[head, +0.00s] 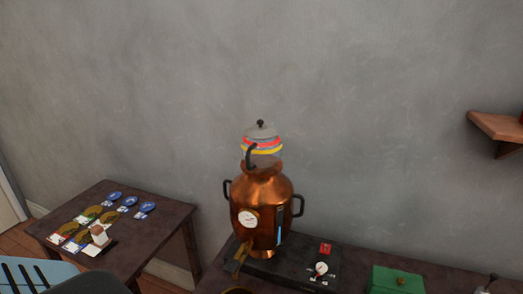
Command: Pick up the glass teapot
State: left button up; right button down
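The glass teapot (262,145) sits on top of a copper samovar (262,200) in the middle of the head view. It has red and yellow stripes, a grey lid with a dark knob, and a dark curved part on its left side that faces me. I cannot tell if this part is the handle or the spout. The samovar has two dark side handles, a white dial and a tap low on its front. Neither of my grippers shows in this view.
The samovar stands on a black unit (300,265) with a white dial and red switch, on a dark table (350,285). A green box (397,281) is to its right. A side table (160,225) at left holds blue dishes and small items. A wooden shelf (497,127) juts out at right.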

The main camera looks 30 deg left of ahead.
aim_at(259, 155)
jog(key=k+j+z, duration=0.25)
jog(key=j, duration=0.25)
jog(key=k+j+z, duration=0.25)
jog(key=k+j, duration=0.2)
jog(key=k, duration=0.05)
